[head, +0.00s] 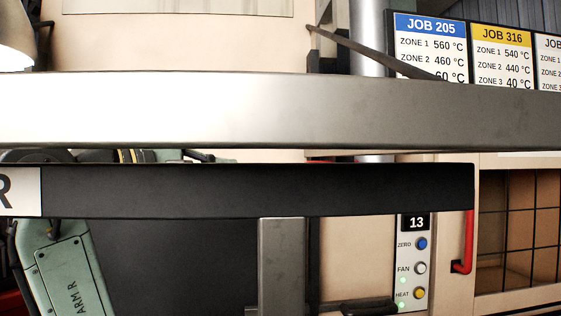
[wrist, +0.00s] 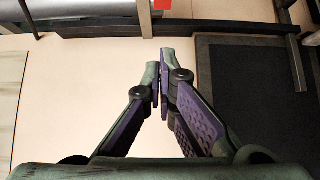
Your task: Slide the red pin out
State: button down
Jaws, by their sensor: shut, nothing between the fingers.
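A red bent rod (head: 468,245), which may be the red pin, hangs at the right end of the black bar in the head view. A small red piece (wrist: 162,4) shows at the top edge of the wrist view, cut off by the frame. I cannot tell whether it is the same thing. My gripper (wrist: 160,76) is shut and empty in the wrist view, its tips together below the red piece and apart from it in the picture. I cannot make out the gripper in the head view.
A wide grey metal beam (head: 280,108) crosses the head view, with a black bar (head: 260,190) below it. A control panel (head: 411,262) reading 13 stands left of the red rod. A wire-grid cage (head: 520,235) is at right. A dark framed panel (wrist: 245,110) fills the wrist view's right side.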

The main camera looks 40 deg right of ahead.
jog(key=shift+d, duration=0.1)
jog(key=d+p, duration=0.5)
jog(key=d, duration=0.8)
jog(key=shift+w, duration=0.15)
jog(key=s+d, duration=0.2)
jog(key=d, duration=0.1)
jog(key=shift+s+d, duration=0.1)
jog(key=shift+d, duration=0.05)
